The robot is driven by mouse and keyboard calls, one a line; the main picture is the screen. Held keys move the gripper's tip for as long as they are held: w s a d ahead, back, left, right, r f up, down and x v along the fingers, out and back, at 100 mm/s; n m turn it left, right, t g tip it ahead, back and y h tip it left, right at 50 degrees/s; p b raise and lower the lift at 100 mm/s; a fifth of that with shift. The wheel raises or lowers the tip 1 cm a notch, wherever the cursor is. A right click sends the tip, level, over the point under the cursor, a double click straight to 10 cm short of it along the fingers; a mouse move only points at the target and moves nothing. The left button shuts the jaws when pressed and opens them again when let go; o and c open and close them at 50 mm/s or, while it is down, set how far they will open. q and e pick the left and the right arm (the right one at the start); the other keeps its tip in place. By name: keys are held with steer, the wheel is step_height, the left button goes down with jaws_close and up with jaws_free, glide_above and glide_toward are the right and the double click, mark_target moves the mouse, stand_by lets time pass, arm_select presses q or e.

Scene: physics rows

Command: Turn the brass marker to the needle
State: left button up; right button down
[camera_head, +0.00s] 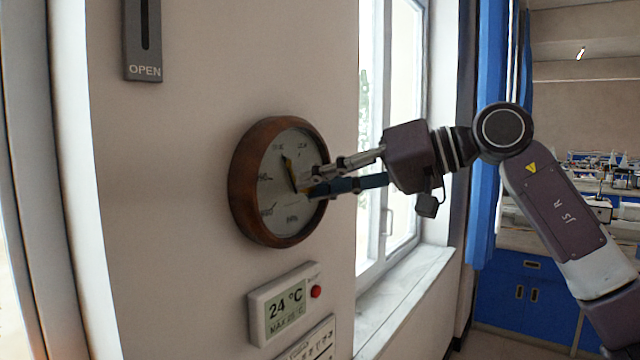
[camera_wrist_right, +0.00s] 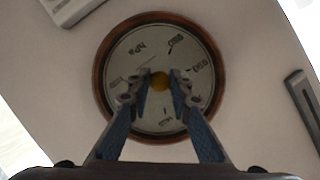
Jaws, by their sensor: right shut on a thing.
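A round barometer with a brown wooden rim (camera_head: 243,190) and a pale dial (camera_head: 275,205) hangs on the wall; it also shows in the wrist view (camera_wrist_right: 102,75). A dark needle (camera_head: 292,177) points up and slightly left on the dial. A brass-coloured strip, seemingly the marker (camera_head: 286,160), shows close to the needle's upper end; the exact gap is hard to tell. My right gripper (camera_head: 308,184) is at the dial's centre, its fingers closed on the round brass knob (camera_wrist_right: 160,82). The fingers hide part of the dial. My left gripper is not in view.
A digital thermometer (camera_head: 284,305) with a red button is on the wall below the barometer. A grey OPEN plate (camera_head: 142,45) is above left. A window with a sill (camera_head: 405,300) and a blue curtain (camera_head: 487,130) are to the right.

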steer(key=c, duration=1.7)
jaws_free()
steer(key=shift+c, duration=0.2)
steer(key=v, duration=1.2)
steer(key=shift+w+f, duration=0.15)
steer(key=shift+f, duration=0.05)
